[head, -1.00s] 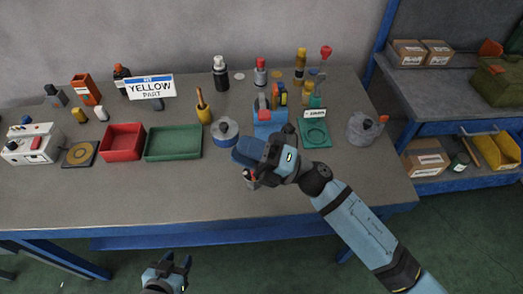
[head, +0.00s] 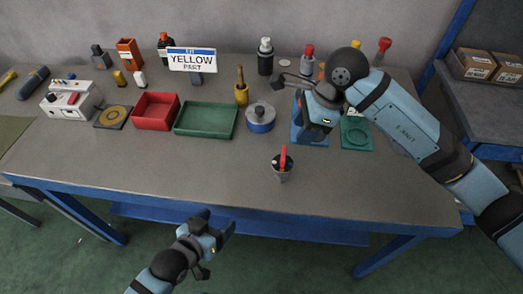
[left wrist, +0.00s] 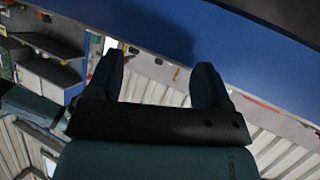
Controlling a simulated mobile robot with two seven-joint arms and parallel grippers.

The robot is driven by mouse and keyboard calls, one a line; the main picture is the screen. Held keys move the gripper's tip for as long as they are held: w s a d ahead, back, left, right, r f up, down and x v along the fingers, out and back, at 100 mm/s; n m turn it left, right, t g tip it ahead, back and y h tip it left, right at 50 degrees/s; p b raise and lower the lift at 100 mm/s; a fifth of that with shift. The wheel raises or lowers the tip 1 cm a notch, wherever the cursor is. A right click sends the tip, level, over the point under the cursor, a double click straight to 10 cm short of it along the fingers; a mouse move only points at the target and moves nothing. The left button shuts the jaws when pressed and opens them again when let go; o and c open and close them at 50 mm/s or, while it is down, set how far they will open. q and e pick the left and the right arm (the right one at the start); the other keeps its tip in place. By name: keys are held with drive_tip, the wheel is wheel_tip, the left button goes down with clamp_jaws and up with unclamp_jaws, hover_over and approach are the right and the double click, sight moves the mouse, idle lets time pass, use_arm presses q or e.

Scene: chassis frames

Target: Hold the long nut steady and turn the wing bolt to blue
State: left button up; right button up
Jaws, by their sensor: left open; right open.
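A small dark grey cup-shaped piece (head: 282,175) stands upright near the table's front edge, with a red upright piece (head: 283,156) in its top. They look like the long nut and the wing bolt, but are too small to be sure; I see no blue mark on them. My left gripper (head: 217,220) is open and empty, in front of and below the table edge, left of the grey piece. In the left wrist view its two fingers (left wrist: 157,82) are apart with nothing between. My right gripper (head: 283,82) is open above the back of the table, its fingers pointing left.
A red tray (head: 155,124), a green tray (head: 205,134) and a round grey-blue pot (head: 261,125) stand behind. Bottles line the back. My right arm covers the right rear. Table around the grey piece is clear.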

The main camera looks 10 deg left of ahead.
use_arm(q)
drive_tip(key=w+d+r+m+h, duration=0.1)
drive_tip(key=w+r+m, duration=0.1)
drive_tip(key=m, duration=0.1)
drive_tip(key=w+d+r+m+t+h, duration=0.1)
drive_tip(key=w+d+r+m, duration=0.1)
drive_tip(key=r+m, duration=0.1)
drive_tip(key=w+d+r+m+h, duration=0.1)
drive_tip(key=d+r+m, duration=0.1)
drive_tip(key=r+m, duration=0.1)
drive_tip(key=shift+w+d+m+h, duration=0.15)
drive_tip(key=shift+w+m+h, duration=0.15)
drive_tip(key=shift+w+m, duration=0.1)
drive_tip(key=w+d+r+m+h, duration=0.2)
drive_tip(key=w+r+m+h, duration=0.1)
drive_tip(key=m, duration=0.9)
drive_tip(key=m+g+h, duration=0.4)
drive_tip(key=m, duration=2)
approach(280, 167)
drive_tip(key=w+d+f, duration=0.1)
drive_tip(key=w+f, duration=0.1)
drive_tip(key=w+d+f, duration=0.1)
drive_tip(key=shift+w+d+f, duration=0.1)
drive_tip(key=shift+w+f, duration=0.25)
drive_tip(key=shift+f, duration=0.05)
drive_tip(key=x, duration=0.7)
drive_tip(key=shift+w+d+r, duration=0.1)
drive_tip(key=shift+d, duration=0.15)
